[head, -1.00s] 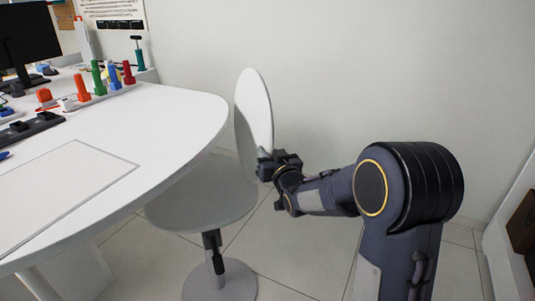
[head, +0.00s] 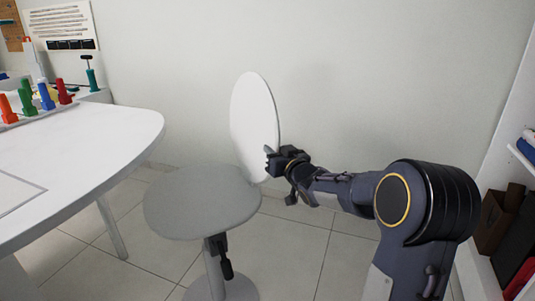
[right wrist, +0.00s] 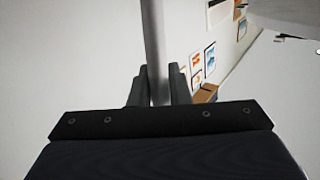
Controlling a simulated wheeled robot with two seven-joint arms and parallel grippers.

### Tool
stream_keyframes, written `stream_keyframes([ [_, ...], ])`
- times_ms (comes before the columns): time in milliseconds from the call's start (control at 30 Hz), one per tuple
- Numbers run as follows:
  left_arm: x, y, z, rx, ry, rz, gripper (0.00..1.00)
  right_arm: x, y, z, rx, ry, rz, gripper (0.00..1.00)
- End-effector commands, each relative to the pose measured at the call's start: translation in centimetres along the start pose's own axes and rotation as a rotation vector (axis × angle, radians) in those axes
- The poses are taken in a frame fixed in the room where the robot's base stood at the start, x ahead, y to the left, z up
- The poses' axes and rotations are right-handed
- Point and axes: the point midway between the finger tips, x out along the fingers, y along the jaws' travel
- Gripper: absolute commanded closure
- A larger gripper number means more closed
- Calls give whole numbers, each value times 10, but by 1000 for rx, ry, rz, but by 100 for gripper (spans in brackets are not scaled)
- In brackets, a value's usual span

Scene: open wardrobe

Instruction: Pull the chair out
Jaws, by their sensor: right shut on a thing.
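The chair is white-grey, with a round seat (head: 198,203), an upright oval backrest (head: 253,120) and a central post on a round base (head: 215,290). It stands on the tiled floor, apart from the white table (head: 90,170) to its left. My right gripper (head: 270,160) is shut on the right edge of the backrest. In the right wrist view the thin backrest edge (right wrist: 154,50) runs between the two dark fingers (right wrist: 158,88).
Several coloured objects (head: 40,98) stand at the table's far edge. A white wall closes the back. A shelf unit (head: 485,160) with dark boxes stands at the right. Bare floor (head: 300,240) lies between the chair and my right arm.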

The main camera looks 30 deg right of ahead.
Motion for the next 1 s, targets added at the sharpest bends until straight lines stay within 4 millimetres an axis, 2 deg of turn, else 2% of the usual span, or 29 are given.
stream_keyframes([
  [400,0,0,0,0,0,0,64,0,6,1,-1,-3,8,100],
  [433,0,0,0,0,0,0,64,-1,6,1,-1,-3,8,82],
  [600,0,0,0,0,0,0,64,0,6,0,0,-3,7,62],
  [867,0,0,0,0,0,0,64,-1,4,0,0,-2,3,62],
  [1000,-2,1,-1,0,0,0,64,-12,4,-1,2,-1,4,62],
])
